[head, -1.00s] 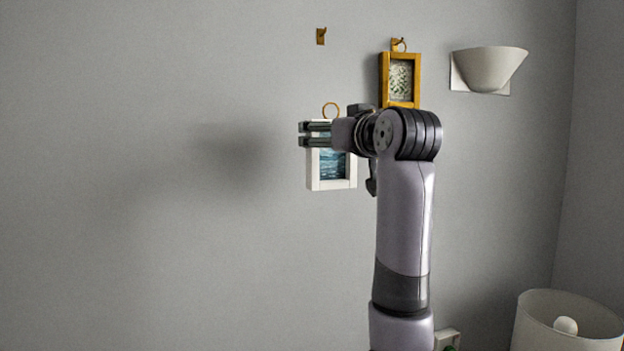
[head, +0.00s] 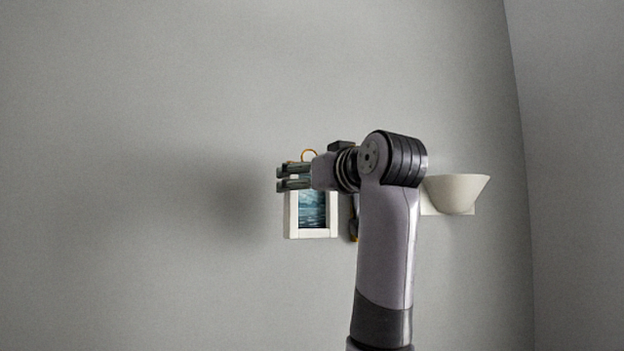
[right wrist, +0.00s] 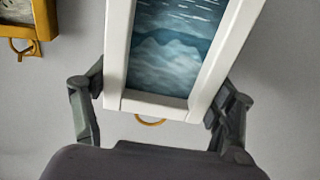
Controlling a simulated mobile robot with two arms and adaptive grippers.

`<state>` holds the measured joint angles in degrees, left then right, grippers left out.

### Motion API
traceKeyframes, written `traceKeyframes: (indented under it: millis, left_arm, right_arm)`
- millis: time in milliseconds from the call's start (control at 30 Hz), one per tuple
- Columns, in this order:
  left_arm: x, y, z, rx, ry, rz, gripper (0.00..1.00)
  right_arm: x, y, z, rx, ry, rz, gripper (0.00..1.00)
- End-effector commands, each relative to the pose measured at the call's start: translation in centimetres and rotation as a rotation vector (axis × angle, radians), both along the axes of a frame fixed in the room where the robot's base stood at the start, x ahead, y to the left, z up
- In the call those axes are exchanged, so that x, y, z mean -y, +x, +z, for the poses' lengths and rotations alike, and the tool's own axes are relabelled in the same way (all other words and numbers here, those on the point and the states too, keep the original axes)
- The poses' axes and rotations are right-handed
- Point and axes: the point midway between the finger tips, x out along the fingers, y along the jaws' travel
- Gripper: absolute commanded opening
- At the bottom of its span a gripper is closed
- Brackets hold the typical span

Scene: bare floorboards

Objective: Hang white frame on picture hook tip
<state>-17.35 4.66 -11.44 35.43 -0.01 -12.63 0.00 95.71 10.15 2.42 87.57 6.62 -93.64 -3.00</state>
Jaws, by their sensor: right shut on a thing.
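The white frame (head: 291,222) with a blue sea picture hangs upright from my right gripper (head: 281,178) in the head view. The gripper is shut on the frame's upper part, one finger on each side in the right wrist view (right wrist: 158,108). A brass ring (head: 309,153) stands up from the frame's top edge; it also shows in the right wrist view (right wrist: 150,121). The free picture hook is not clear; a small brass bit just left of the ring may be it, mostly behind my gripper. I cannot tell whether ring and hook touch. My left gripper is out of view.
A golden frame (right wrist: 54,22) hangs by its ring on another hook at the upper left of the right wrist view. In the head view my right arm hides most of it. A white wall lamp (head: 456,192) is right of my arm. The wall at left is bare.

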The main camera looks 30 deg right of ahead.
Motion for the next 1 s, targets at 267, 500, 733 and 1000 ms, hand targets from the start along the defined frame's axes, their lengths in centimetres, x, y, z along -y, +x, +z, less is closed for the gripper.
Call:
traceKeyframes:
  millis: [267,500,733,1000]
  left_arm:
    - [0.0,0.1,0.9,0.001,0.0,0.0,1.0]
    - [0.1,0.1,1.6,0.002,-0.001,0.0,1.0]
    - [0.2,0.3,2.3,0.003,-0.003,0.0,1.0]
    - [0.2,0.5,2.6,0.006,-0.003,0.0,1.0]
  right_arm:
    - [0.1,1.7,0.0,0.001,0.0,0.001,0.43]
    - [0.2,3.2,-0.2,-0.001,0.0,0.0,0.43]
    - [0.3,4.5,-0.2,0.001,0.0,0.0,0.43]
    - [0.4,5.9,-0.9,0.001,0.0,-0.001,0.43]
